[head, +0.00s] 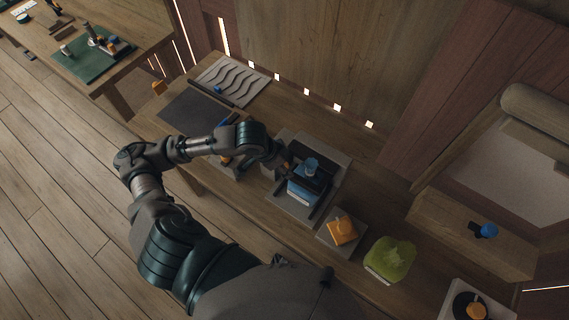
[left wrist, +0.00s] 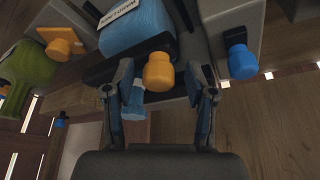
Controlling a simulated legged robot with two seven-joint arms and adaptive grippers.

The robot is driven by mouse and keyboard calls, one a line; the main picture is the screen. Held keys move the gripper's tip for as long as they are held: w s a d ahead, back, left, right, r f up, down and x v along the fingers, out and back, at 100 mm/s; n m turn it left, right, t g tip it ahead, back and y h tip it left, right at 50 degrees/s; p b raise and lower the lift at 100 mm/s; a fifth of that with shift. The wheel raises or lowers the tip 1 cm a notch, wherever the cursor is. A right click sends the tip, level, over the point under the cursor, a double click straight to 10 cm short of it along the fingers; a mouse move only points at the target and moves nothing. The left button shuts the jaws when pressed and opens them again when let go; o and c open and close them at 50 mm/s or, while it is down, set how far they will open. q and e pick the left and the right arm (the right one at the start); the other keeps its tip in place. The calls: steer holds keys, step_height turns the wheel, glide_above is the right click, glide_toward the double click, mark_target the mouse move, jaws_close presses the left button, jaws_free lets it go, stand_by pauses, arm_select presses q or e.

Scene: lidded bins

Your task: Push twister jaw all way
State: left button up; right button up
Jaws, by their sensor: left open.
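A blue block (head: 308,188) with a white label and a blue knob (head: 312,164) on top sits in a grey holder (head: 340,173) on the bench. In the left wrist view the labelled blue body (left wrist: 140,28) lies beyond my fingers. My left gripper (left wrist: 163,82) is open there, with an orange knob (left wrist: 158,72) between its fingertips. A pale blue peg (left wrist: 133,104) shows near its left finger. I cannot tell whether the fingers touch the knob. In the head view the left gripper (head: 286,165) is at the holder, partly hidden. I cannot tell which part is the twister jaw.
An orange piece (head: 342,231) on a grey base and a green lump (head: 390,258) stand right of the holder. A wavy-grooved panel (head: 232,82) and a dark mat (head: 196,115) lie left. A wooden box (head: 475,235) with a blue knob stands far right.

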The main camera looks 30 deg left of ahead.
arm_select(q)
jaws_close()
steer(key=shift+s, duration=0.1)
stand_by(0.5)
